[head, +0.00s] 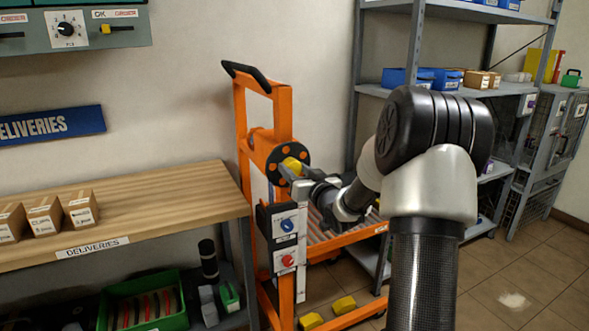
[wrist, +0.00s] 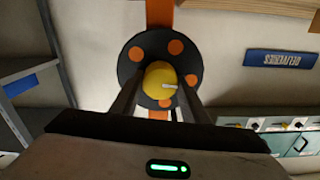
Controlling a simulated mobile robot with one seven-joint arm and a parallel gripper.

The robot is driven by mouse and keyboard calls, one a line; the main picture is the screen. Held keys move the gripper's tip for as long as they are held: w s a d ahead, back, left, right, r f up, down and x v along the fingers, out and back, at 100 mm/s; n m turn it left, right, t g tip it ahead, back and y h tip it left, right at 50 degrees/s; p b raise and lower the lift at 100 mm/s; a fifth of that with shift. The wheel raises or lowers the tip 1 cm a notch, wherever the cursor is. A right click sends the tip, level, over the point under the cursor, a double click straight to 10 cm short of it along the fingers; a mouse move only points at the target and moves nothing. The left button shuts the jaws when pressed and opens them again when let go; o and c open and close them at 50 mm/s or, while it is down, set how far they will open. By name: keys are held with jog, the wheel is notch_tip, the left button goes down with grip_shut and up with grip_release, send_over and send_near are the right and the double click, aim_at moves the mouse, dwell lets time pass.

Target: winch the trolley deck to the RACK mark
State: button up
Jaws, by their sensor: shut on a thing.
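The orange trolley (head: 284,121) stands upright in the middle of the head view, between the bench and the shelving. In the wrist view the disc (wrist: 135,73) faces me and the knob (wrist: 159,80) sits between my fingers. My gripper (head: 290,171) is shut on the yellow knob. The trolley deck (head: 345,238) is low, partly hidden by my arm. A panel on the trolley has a blue knob (head: 288,225) and a red knob (head: 287,260). I cannot make out the RACK mark.
A wooden bench (head: 150,205) with small boxes (head: 80,210) stands left, with a green crate (head: 145,300) below. Grey shelving (head: 400,91) stands behind my arm at right. Yellow blocks (head: 344,305) are low at the trolley's base. Floor is open at lower right.

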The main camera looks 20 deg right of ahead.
jog(key=o, duration=1.1)
jog(key=shift+c, duration=0.2)
jog(key=shift+s, duration=0.1)
jog(key=s+p, duration=0.1)
jog(key=s, duration=1.6)
jog(key=shift+s+d, duration=0.15)
jog(key=shift+d, duration=0.15)
